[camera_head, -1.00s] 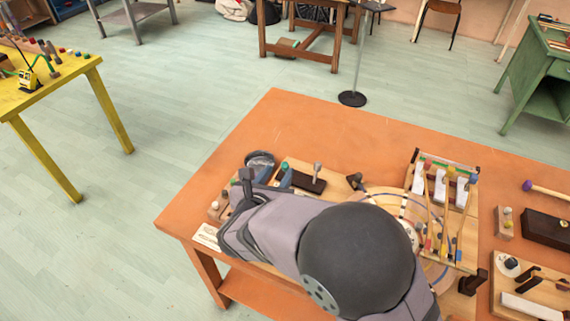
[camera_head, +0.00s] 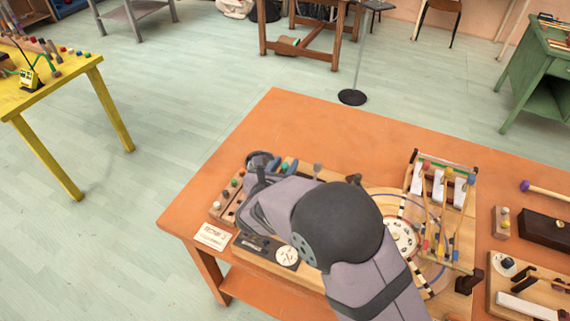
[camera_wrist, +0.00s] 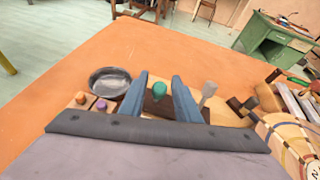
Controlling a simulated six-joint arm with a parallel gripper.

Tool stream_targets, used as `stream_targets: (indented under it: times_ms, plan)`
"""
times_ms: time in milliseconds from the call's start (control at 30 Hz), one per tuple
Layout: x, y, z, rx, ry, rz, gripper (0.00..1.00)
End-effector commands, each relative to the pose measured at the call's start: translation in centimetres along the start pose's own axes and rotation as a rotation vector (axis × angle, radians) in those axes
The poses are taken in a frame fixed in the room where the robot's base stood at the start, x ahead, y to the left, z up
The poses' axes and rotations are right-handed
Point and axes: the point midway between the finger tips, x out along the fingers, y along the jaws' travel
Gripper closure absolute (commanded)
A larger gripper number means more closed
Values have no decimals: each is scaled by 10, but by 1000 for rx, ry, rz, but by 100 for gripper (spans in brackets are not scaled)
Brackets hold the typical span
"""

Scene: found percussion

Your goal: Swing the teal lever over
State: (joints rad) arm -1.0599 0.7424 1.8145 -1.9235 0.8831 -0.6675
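The teal lever shows in the wrist view as a round teal knob (camera_wrist: 159,90) above a dark base. My gripper (camera_wrist: 160,77) is open, with one blue-grey finger to the left of the knob and one to the right. Gaps show on both sides, and I cannot tell whether either finger touches it. In the head view my gripper (camera_head: 268,164) is at the back left of the orange table, and my arm hides much of the lever's board.
A round metal bowl (camera_wrist: 109,83) and pegs with orange (camera_wrist: 81,98) and purple (camera_wrist: 101,104) tops stand left of my gripper. A grey-topped lever (camera_wrist: 207,92) stands close on the right. The orange table (camera_head: 300,115) is clear behind.

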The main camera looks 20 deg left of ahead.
Motion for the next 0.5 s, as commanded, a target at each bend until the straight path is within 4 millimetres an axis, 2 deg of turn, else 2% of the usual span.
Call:
stream_targets:
  times_ms: [33,100,500]
  plan:
    - [0,0,0,0,0,0,84]
    - [0,0,0,0,0,0,100]
    - [0,-1,4,7,33,4,100]
